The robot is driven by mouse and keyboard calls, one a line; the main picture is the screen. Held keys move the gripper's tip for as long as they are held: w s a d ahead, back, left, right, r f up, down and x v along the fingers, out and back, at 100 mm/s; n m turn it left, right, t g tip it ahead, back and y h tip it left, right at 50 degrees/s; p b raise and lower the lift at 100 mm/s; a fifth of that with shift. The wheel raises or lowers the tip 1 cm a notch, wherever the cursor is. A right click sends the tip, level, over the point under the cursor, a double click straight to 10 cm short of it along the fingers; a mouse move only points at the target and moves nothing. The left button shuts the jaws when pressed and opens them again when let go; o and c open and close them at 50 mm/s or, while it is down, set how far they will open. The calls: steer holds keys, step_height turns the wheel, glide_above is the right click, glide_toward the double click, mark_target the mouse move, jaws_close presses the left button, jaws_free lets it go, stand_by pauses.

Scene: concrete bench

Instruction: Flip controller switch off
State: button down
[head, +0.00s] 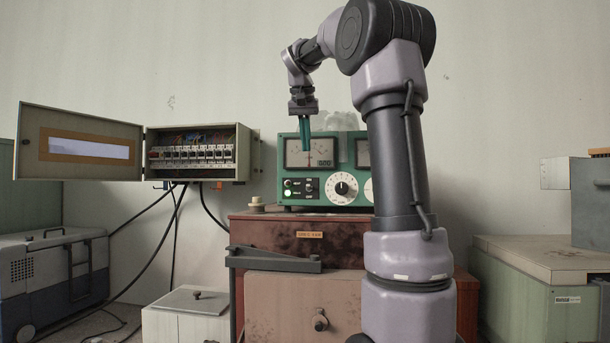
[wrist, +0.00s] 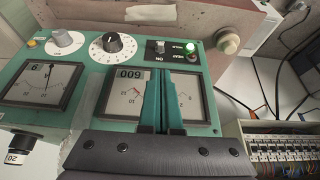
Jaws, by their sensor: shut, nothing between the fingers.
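The controller is a green box (head: 284,167) with meters and dials on its front, standing on a brown chest. A small black panel at its lower left carries a toggle switch (head: 309,186) and a lit green lamp (head: 288,193). In the wrist view, where the controller appears upside down, the switch (wrist: 160,47) and glowing lamp (wrist: 190,47) show near the "ON" label. My gripper (head: 306,148) is shut and empty, pointing down in front of the left meter, above the switch. Its teal fingers (wrist: 162,80) hide part of that meter in the wrist view and look apart from the switch.
A white-marked dial (head: 342,189) sits right of the switch. An open breaker box (head: 243,152) hangs on the wall at left. A pale round knob (head: 257,204) stands beside the controller. A dark bracket (head: 272,261) lies lower in front. My arm hides the controller's right side.

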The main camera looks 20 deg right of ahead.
mark_target(308, 185)
steer(key=x, duration=1)
steer(key=shift+s+a+f+t+h, duration=0.2)
steer(key=shift+s+f+t+h, duration=0.15)
steer(key=shift+t+h, duration=0.35)
stand_by(0.5)
steer(key=shift+s+a+f+t, duration=0.1)
steer(key=shift+s+f+t, duration=0.05)
steer(key=shift+t, duration=0.35)
steer(key=shift+s+a+f, duration=0.15)
steer(key=shift+s+f, duration=0.05)
steer(key=shift+f, duration=0.15)
steer(key=shift+r, duration=0.1)
steer(key=shift+r, duration=0.7)
